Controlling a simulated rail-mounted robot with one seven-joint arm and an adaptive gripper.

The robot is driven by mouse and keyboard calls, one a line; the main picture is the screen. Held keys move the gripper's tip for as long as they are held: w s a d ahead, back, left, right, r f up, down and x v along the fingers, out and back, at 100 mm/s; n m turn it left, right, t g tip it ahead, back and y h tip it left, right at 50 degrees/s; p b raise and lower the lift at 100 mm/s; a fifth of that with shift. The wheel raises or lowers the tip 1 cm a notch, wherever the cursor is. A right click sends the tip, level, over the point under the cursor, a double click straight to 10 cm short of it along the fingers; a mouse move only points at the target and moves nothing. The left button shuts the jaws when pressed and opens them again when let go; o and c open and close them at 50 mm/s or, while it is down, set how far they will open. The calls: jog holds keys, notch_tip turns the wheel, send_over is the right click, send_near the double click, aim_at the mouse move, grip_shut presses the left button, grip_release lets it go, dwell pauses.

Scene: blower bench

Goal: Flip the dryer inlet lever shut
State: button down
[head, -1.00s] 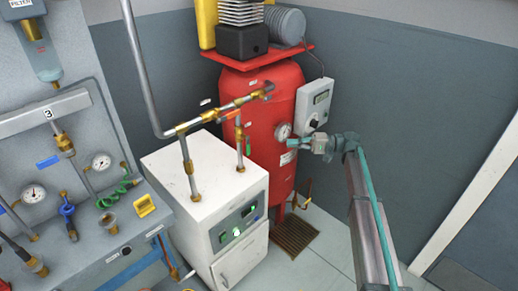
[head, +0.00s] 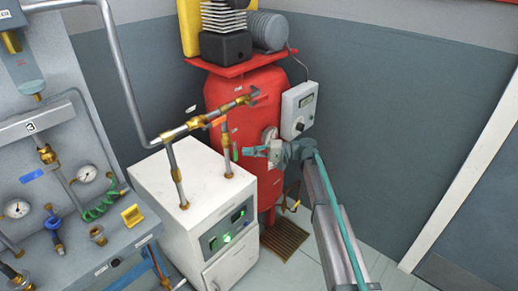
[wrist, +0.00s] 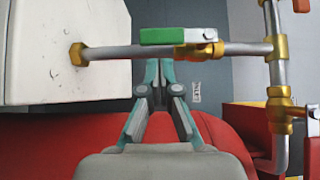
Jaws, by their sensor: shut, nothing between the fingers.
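The green lever (head: 235,150) sits on the vertical pipe at the right side of the white dryer (head: 195,180). In the wrist view the green lever (wrist: 178,35) lies along that pipe, parallel to it, with its brass valve body (wrist: 198,50). My gripper (head: 250,152) is shut and empty, just right of the green lever in the head view. In the wrist view my gripper's fingertips (wrist: 153,65) are together, close to the pipe below the lever's left end. I cannot tell whether they touch the pipe. A small label, seemingly reading INLET (wrist: 196,92), shows beyond the fingers.
A red tank (head: 235,95) stands behind the dryer, with a gauge and a grey control box (head: 299,108). A horizontal pipe with brass fittings and an orange-red lever (head: 217,121) runs above the dryer. A gauge panel (head: 70,130) is at left. Open floor lies front right.

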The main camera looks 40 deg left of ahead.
jog(key=shift+s+a, duration=0.15)
jog(key=shift+s, duration=0.65)
